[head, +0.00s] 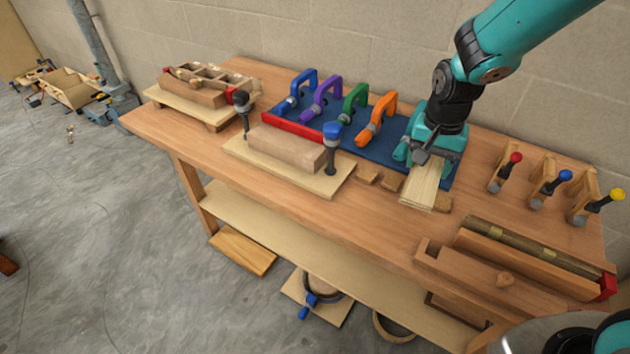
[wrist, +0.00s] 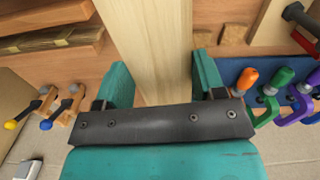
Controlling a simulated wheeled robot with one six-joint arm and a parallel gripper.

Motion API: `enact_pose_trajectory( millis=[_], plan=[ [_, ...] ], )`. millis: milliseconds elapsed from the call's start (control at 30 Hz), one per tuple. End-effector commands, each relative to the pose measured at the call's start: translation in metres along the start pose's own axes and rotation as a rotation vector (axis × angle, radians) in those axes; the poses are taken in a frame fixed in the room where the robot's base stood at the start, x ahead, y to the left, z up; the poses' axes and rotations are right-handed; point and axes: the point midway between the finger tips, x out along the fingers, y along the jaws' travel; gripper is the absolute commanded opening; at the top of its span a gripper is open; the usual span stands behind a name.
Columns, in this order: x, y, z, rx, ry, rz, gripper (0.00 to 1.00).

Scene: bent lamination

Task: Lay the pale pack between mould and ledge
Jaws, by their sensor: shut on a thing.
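The pale pack (head: 420,190), a bundle of thin light wood strips, is shut in my gripper (head: 432,158) and sticks out toward the bench front. In the wrist view the pack (wrist: 152,45) runs straight up from between the teal jaws of my gripper (wrist: 160,85); its far end is out of frame. I cannot tell whether it touches the bench. Several wooden fixtures could be the mould and ledge: a block (head: 287,146) on a pale board, a slotted form (head: 500,262) at front right, and a form (head: 190,90) at back left. I cannot tell which is meant.
Blue, purple, green and orange clamps (head: 378,120) stand on a blue mat (head: 385,152) left of my gripper. Upright black-handled and blue-handled clamps (head: 332,145) flank the block. Small wood blocks (head: 390,183) lie near the pack. Toggle clamps (head: 545,190) stand at right.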

Motion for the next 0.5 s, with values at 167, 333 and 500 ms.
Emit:
enact_pose_trajectory(
  millis=[167, 333, 500],
  plan=[
    [-0.004, -0.031, 0.011, 0.449, 0.005, -0.007, 0.38],
    [-0.023, -0.050, 0.028, 0.854, 0.003, -0.007, 0.38],
    [-0.039, -0.058, 0.044, 1.137, 0.000, -0.003, 0.38]
  ],
)
